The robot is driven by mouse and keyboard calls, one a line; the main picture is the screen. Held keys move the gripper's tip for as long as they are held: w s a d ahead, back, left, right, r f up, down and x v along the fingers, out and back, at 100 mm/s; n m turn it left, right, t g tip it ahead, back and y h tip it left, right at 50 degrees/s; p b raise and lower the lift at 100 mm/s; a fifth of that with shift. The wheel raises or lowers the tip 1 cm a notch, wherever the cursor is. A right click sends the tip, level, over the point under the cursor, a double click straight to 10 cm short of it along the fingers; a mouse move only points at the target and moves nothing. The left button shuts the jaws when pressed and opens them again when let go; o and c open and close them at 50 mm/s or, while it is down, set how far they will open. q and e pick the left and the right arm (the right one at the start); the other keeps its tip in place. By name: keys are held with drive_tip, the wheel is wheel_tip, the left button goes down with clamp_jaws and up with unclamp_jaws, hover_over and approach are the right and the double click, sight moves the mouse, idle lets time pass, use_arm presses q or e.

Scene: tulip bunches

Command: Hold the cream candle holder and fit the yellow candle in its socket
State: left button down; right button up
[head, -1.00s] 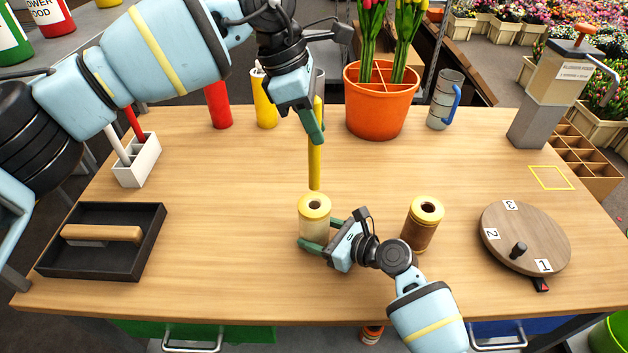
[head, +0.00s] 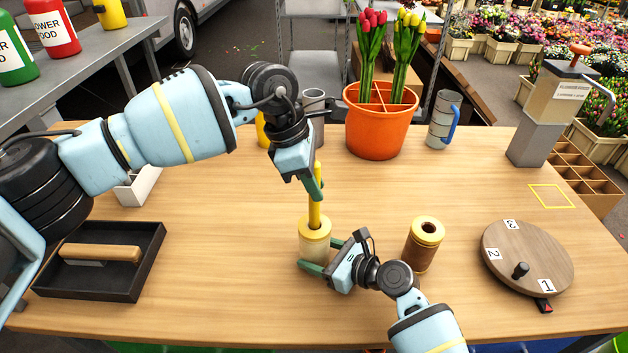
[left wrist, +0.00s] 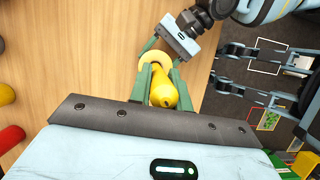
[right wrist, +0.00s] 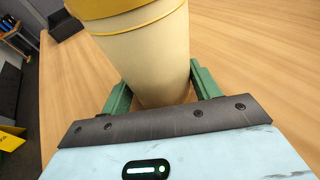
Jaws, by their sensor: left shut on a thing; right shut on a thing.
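The cream candle holder (head: 313,244) stands upright on the table, with a yellow collar around its socket. My right gripper (head: 318,268) is shut on its body; the right wrist view shows the holder (right wrist: 145,50) between the green fingers (right wrist: 160,92). The yellow candle (head: 314,212) is upright, its lower end at the holder's socket and apparently inside it. My left gripper (head: 316,190) is shut on the candle's upper part. In the left wrist view the candle (left wrist: 163,92) lies between the fingers (left wrist: 160,88), above the holder's collar (left wrist: 146,62). How deep the candle sits is hidden.
A brown holder (head: 424,246) stands to the right. A round numbered board (head: 540,262) is at the right, a black tray (head: 140,278) at the left. An orange tulip pot (head: 380,125), a grey cup (head: 313,105) and a mug (head: 443,120) stand behind.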

use_arm(q)
drive_tip(key=shift+f, duration=0.15)
drive_tip(key=c, duration=1.3)
unclamp_jaws()
drive_tip(key=v, duration=1.2)
drive_tip(key=shift+r, duration=0.2)
use_arm(e)
drive_tip(key=o, duration=1)
